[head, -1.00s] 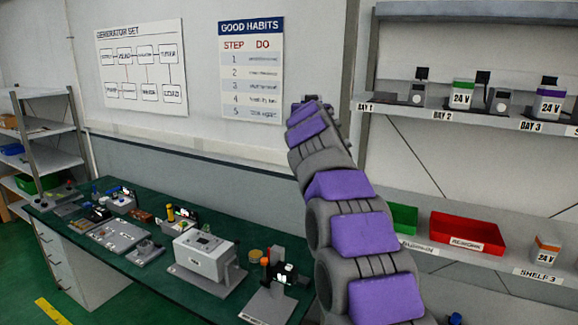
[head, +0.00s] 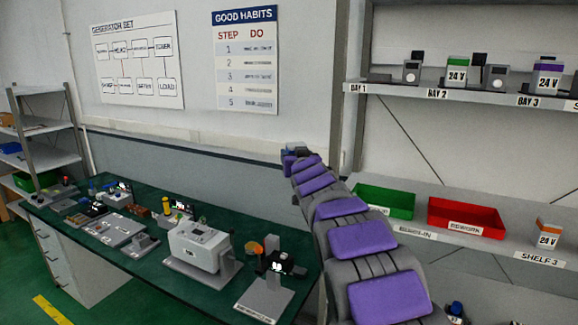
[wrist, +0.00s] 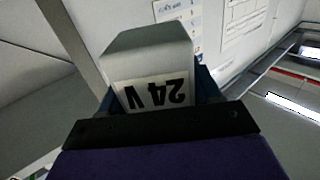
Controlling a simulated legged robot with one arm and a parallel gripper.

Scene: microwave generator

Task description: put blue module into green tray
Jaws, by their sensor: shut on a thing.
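The blue module (wrist: 150,62) is in my gripper in the wrist view. It has a pale grey body, a 24 V label that shows upside down and dark blue parts at its sides. My gripper (wrist: 160,125) is shut on it. In the head view my gripper (head: 292,158) is at the far end of my arm, in front of the wall, and the module is hard to make out there. The green tray (head: 387,212) stands on the lower right shelf, to the right of my gripper. My arm is close to its left end.
A red tray (head: 465,222) stands right of the green tray, then an orange-topped 24 V module (head: 548,238). The upper shelf (head: 455,94) holds green and purple modules. A green bench (head: 150,262) with equipment, including a grey generator box (head: 196,250), lies left of my arm.

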